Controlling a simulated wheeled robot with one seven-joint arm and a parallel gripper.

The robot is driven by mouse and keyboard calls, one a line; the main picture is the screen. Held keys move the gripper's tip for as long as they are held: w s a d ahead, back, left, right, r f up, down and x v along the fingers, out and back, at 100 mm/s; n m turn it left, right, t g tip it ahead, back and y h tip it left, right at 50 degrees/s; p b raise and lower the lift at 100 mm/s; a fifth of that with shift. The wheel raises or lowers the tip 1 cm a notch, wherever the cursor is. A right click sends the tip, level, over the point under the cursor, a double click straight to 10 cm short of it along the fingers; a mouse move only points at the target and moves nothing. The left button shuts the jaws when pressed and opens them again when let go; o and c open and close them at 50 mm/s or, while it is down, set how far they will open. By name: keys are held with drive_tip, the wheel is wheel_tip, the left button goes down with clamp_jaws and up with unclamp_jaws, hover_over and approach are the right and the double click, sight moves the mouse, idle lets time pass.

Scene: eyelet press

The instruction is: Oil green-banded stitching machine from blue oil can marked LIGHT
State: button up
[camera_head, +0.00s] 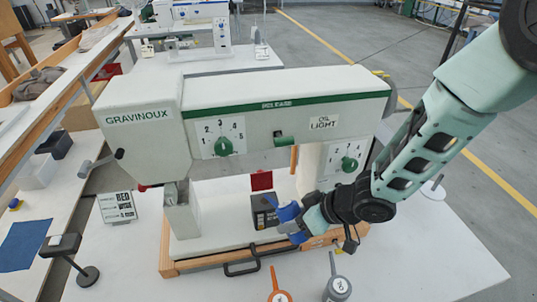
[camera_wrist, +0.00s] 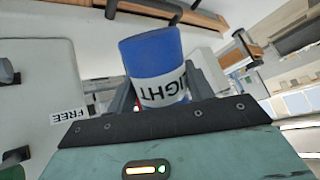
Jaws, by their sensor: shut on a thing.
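The stitching machine (camera_head: 270,110) is off-white with a green band (camera_head: 285,103) along its arm, lettered GRAVINOUX. A plate marked OIL LIGHT (camera_head: 323,122) and two green dials (camera_head: 225,146) (camera_head: 348,164) are on its front. My gripper (camera_head: 291,222) is below the machine's arm, by the front of its bed. It is shut on the blue oil can (camera_head: 288,211), partly hidden in the head view. In the wrist view the blue oil can (camera_wrist: 150,50) sits tilted between the fingers (camera_wrist: 158,88), its white label partly reading LIGHT.
An orange can (camera_head: 279,295) and a grey can (camera_head: 338,288) stand at the table's front. A lettered sign (camera_head: 117,207) and a small black stand (camera_head: 86,276) are at left. A dark box (camera_head: 265,211) is beside my gripper.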

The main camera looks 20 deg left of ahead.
drive_tip(key=shift+a+r+g+h+p, duration=0.1)
drive_tip(key=shift+r+g+h+p, duration=0.5)
drive_tip(key=shift+p, duration=3.15)
drive_tip(key=shift+w+a+r+h+p, duration=0.1)
drive_tip(key=shift+r+h+p, duration=0.65)
drive_tip(key=shift+p, duration=2.7)
idle(0.8)
